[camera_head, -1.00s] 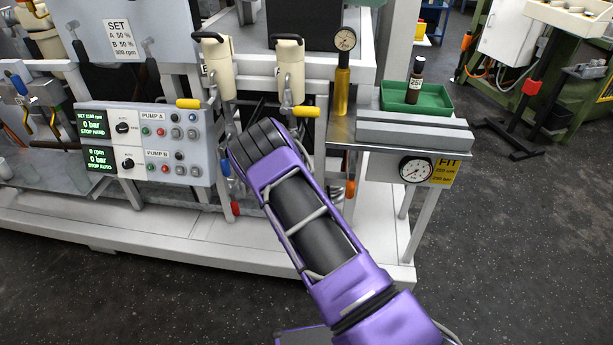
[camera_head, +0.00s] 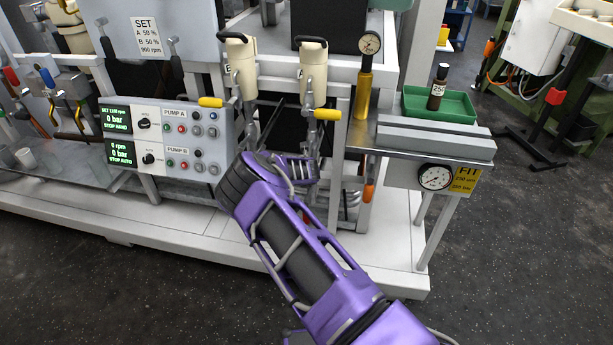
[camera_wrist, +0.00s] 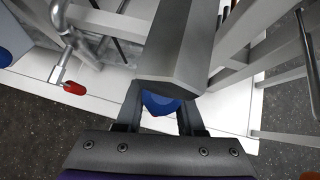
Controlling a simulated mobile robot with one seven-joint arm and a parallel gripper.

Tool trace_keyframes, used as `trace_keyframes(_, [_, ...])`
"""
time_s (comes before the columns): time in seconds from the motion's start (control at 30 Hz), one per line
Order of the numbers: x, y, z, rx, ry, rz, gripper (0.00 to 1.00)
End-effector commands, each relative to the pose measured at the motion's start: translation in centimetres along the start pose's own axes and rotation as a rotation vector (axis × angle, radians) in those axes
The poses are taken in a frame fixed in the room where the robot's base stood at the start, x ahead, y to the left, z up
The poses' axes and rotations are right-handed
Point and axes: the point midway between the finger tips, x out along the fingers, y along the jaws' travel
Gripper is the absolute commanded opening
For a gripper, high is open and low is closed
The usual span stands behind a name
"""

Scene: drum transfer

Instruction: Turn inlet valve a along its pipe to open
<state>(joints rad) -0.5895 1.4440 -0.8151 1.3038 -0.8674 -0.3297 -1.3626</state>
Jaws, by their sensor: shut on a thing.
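In the wrist view, a blue part (camera_wrist: 160,103), apparently a valve handle, sits between the two fingers of my gripper (camera_wrist: 160,116). The fingers are shut on it. A dark grey angular block (camera_wrist: 175,50) covers the view just beyond it, so the valve body and pipe are hidden. I cannot read a label that marks this as inlet valve a. In the head view, my purple arm reaches to the front of the rig below the cream canisters. My wrist hides the fingertips and the blue handle there.
A red-tipped handle (camera_wrist: 73,88) is close left in the wrist view. Yellow-handled valves (camera_head: 211,102) (camera_head: 328,114) hang under the cream canisters (camera_head: 240,62) (camera_head: 312,70). The pump panel (camera_head: 172,135) is left of my wrist. Frame legs and a gauge stand (camera_head: 437,142) are right.

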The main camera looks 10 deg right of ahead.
Motion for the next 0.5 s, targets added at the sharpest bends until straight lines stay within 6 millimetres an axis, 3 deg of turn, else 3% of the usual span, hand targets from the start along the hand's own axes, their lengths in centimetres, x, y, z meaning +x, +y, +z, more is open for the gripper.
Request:
trace_keyframes(0.13, [-0.01,0.41,0.05,0.007,-0.001,0.009,0.0])
trace_keyframes(0.17, [-0.01,0.41,0.05,0.007,-0.001,0.009,0.41])
trace_keyframes(0.3, [-0.01,0.33,0.05,0.005,-0.001,0.007,0.66])
trace_keyframes(0.5, [0.0,0.2,0.01,0.003,0.0,0.004,0.67])
